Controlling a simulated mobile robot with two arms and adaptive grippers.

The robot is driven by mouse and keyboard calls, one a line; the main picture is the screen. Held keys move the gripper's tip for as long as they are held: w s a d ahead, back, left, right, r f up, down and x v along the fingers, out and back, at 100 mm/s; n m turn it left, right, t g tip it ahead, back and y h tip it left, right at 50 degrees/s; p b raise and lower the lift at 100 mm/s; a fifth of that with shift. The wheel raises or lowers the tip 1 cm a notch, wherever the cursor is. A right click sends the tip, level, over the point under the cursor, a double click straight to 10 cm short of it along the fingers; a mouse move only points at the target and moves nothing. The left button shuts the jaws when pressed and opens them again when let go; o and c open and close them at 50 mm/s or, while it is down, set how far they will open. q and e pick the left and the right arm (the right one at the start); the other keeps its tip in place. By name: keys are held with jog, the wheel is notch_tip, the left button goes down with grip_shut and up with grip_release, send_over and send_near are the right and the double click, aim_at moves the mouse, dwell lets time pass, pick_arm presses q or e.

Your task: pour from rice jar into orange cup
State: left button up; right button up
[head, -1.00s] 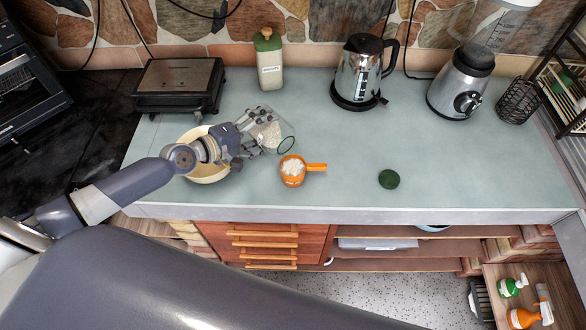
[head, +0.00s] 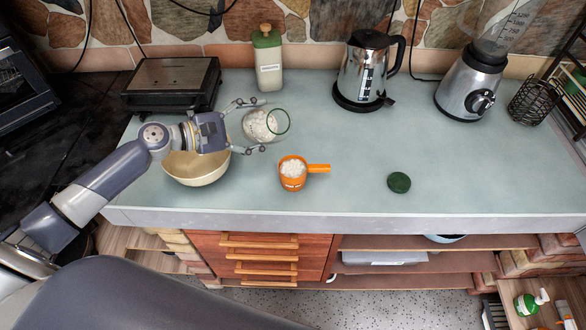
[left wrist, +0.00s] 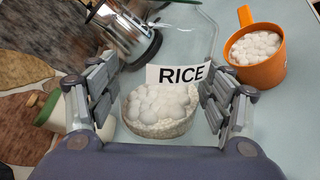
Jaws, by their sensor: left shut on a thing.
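The clear glass rice jar (head: 262,126) is in my left gripper (head: 258,125), tilted with its green-rimmed mouth toward the right. White rice lies inside the jar; its "RICE" label shows in the left wrist view (left wrist: 182,74). The fingers (left wrist: 160,100) are on both sides of the jar. The orange cup (head: 292,182) stands upright on the counter, below and right of the jar, apart from it. White grains heap in the cup, which also shows in the left wrist view (left wrist: 262,72). My right gripper is out of view.
A cream bowl (head: 197,172) stands under my left wrist. A green lid (head: 399,182) lies right of the cup. A green-topped bottle (head: 268,65), grill (head: 172,82), kettle (head: 366,70) and blender (head: 470,85) line the back. The counter's right middle is clear.

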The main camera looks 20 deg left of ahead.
pick_arm(q)
jog(key=shift+d+f+n+h, duration=0.2)
jog(key=shift+n+h, duration=0.1)
jog(key=shift+n, duration=0.3)
jog(key=shift+w+a+r+n+p, duration=0.1)
jog(key=shift+a+r+n+p, duration=0.1)
jog(key=shift+r+n+p, duration=0.4)
jog(key=shift+w+a+r+n+h+p, duration=0.1)
jog(key=shift+w+a+n+h+p, duration=0.15)
jog(key=shift+n+h, duration=0.25)
jog(key=shift+a+f+n, duration=0.1)
jog(key=shift+f+n, duration=0.25)
jog(key=shift+n, duration=0.15)
jog(key=shift+a+f+n+h+b, duration=0.1)
jog(key=shift+f+n+h+b, duration=0.15)
jog(key=shift+n, duration=0.2)
jog(key=shift+a+f+n+h+b, duration=0.1)
jog(key=shift+n+h+b, duration=0.1)
jog(key=shift+n+h, duration=0.2)
jog(key=shift+w+r+n+p, duration=0.1)
jog(key=shift+r+n+p, duration=0.2)
jog(key=shift+n+p, duration=0.05)
jog(key=shift+r+n+t, duration=0.15)
jog(key=shift+n+t, duration=0.15)
jog(key=shift+n, duration=0.3)
